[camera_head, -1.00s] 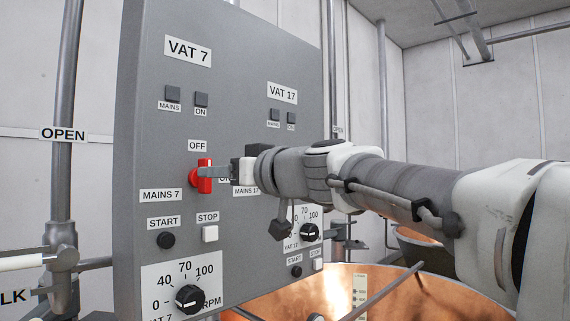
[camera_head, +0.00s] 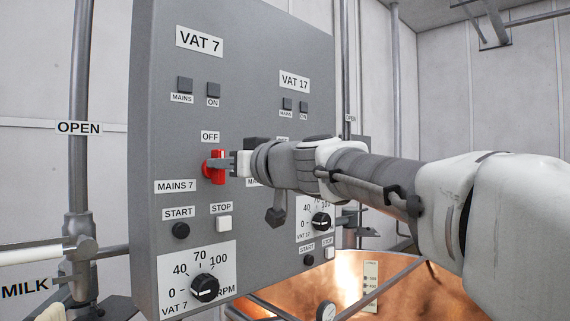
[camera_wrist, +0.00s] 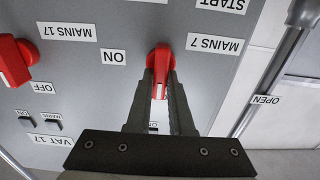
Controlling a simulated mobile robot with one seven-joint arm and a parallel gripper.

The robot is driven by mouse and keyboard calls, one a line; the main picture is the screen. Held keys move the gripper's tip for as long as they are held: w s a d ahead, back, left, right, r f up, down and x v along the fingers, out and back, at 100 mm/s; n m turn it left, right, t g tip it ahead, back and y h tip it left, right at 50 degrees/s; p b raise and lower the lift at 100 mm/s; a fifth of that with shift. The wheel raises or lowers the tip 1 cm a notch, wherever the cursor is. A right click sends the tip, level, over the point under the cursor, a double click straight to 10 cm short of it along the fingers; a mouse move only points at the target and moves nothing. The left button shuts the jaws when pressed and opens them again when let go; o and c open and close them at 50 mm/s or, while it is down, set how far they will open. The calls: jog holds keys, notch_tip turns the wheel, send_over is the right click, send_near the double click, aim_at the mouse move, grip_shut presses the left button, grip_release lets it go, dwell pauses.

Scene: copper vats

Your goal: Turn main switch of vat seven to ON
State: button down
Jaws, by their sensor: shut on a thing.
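The red main switch of vat seven (camera_head: 217,167) is on the grey panel, above the MAINS 7 label (camera_head: 175,186) and below the OFF label (camera_head: 210,137). Its handle stands upright, in line with OFF. My gripper (camera_head: 220,164) reaches it from the right and is shut on the handle. In the wrist view, which is upside down, the two dark fingers of my gripper (camera_wrist: 160,90) lie on either side of the red switch (camera_wrist: 159,62). The ON label (camera_wrist: 114,57) shows beside the switch there; in the head view my gripper hides it.
A second red switch (camera_wrist: 14,62) by the MAINS 17 label is close by. Below are a START button (camera_head: 181,230), a STOP button (camera_head: 224,223) and the vat 7 speed dial (camera_head: 205,287). Pipes stand left of the panel; a copper vat (camera_head: 400,290) is behind at lower right.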

jog(key=shift+f+m, duration=0.1)
jog(key=shift+m, duration=0.2)
jog(key=shift+w+d+f+m+b, duration=0.15)
jog(key=shift+m+b, duration=0.4)
jog(key=shift+m, duration=2.35)
jog(key=shift+w+d+f+m+b, duration=0.15)
jog(key=shift+m+b, duration=0.4)
jog(key=shift+m, duration=2.35)
jog(key=shift+w+d+f+m+b, duration=0.15)
jog(key=shift+m+b, duration=0.4)
jog(key=shift+m, duration=2.35)
jog(key=shift+a, duration=0.1)
jog(key=c, duration=0.8)
grip_release()
